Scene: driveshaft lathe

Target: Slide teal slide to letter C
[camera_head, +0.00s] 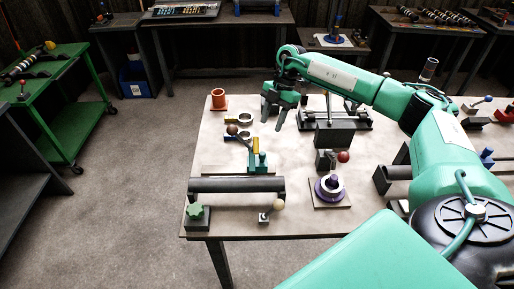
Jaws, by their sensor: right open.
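My right arm reaches in from the right over the table. Its gripper (272,122) points down above the back-left part of the table, open and empty, with its two dark fingers apart. A small teal-green block (257,162), which looks like the teal slide, sits on a dark flat base in front of the gripper and apart from it. No letters can be read at this size, so I cannot tell where C is. My left gripper is not in view.
An orange-red cup (218,99) stands at the back left of the table. A dark horizontal bar (236,185) lies in front of the teal block. A purple-ringed part (329,188) stands right of it. A green-topped knob (195,212) is near the front-left corner.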

